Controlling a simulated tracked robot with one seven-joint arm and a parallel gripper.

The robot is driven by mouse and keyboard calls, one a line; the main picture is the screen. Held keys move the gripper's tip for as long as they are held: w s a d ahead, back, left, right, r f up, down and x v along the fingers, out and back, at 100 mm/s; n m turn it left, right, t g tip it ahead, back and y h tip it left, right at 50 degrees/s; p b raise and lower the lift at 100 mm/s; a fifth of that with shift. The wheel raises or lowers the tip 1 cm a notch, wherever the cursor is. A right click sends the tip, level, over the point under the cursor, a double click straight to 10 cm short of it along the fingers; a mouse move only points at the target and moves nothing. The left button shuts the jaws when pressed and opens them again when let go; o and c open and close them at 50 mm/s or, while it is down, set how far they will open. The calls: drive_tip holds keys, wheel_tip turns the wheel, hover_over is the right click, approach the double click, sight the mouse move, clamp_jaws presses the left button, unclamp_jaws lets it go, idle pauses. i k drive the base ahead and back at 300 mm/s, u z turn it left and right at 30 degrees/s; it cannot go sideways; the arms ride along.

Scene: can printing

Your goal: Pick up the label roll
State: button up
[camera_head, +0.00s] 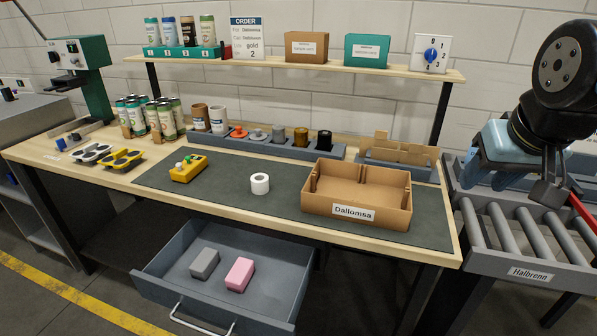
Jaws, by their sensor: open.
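Two taller cylinders, one brown (200,117) and one white (218,119), stand at the back left end of the grey holder; each has a small label too small to read. I cannot tell from the view alone which of these is the label roll. My gripper (549,190) is open and empty at the far right, above the roller conveyor, well away from all the rolls.
An open cardboard box (357,211) marked Dallomsa stands on the mat's right. A yellow tray (188,170) is on its left. A grey holder (285,147) with several spools runs behind. The drawer (169,277) below is open. The roller conveyor (513,244) is at the right.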

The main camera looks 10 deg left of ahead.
sight(259, 182)
drive_tip(key=u, duration=0.2)
drive_tip(key=i, duration=0.15)
drive_tip(key=z, duration=2.15)
drive_tip(key=k, duration=2.5)
drive_tip(key=u, duration=1.55)
drive_tip(key=i, duration=0.85)
drive_tip(key=u, duration=0.1)
